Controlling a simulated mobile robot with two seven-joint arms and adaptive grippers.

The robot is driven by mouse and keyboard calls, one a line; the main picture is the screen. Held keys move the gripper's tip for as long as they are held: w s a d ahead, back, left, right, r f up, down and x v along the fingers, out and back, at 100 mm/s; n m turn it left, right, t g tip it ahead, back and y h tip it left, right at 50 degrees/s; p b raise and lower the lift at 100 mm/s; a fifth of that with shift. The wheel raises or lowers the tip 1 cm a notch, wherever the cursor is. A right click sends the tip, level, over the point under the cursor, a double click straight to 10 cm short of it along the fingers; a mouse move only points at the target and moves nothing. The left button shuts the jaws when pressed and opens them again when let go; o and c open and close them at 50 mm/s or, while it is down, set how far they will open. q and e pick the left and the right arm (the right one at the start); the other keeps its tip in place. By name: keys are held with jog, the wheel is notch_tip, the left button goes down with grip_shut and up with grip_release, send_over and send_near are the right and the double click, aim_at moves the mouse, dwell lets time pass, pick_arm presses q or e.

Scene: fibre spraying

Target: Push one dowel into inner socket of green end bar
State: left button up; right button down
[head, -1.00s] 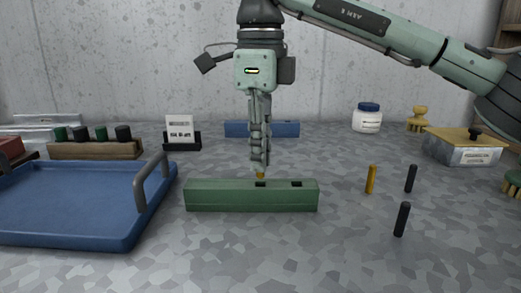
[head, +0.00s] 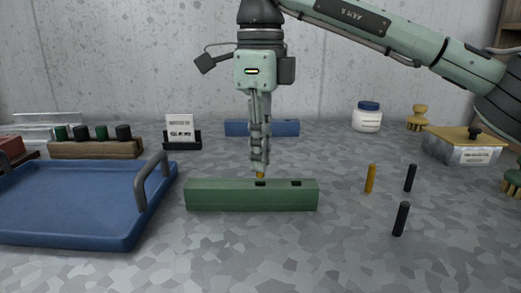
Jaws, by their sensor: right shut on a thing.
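The green end bar (head: 250,197) lies across the middle of the table with two dark sockets in its top, a left one (head: 260,184) and a right one (head: 296,184). My right gripper (head: 260,166) points straight down over the left socket. It is shut on a yellow dowel (head: 260,175), of which only a short end shows below the fingertips. The dowel's tip is at or just behind the left socket; I cannot tell whether it has entered. My left gripper is not in view.
A blue tray (head: 118,244) with a grey handle stands at the left. A blue bar (head: 285,128) lies behind. A wooden block (head: 95,150) with dark pegs, a small card stand (head: 182,141), a white jar (head: 367,120) and a lidded box (head: 465,155) stand farther back. The front middle is clear.

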aim_at(260, 177)
jog(key=shift+f+b, duration=0.95)
jog(key=shift+f, duration=0.6)
jog(key=c, duration=1.5)
grip_release()
jog(key=shift+r, duration=0.1)
notch_tip(260, 177, up, 12)
jog(key=shift+f, duration=0.1)
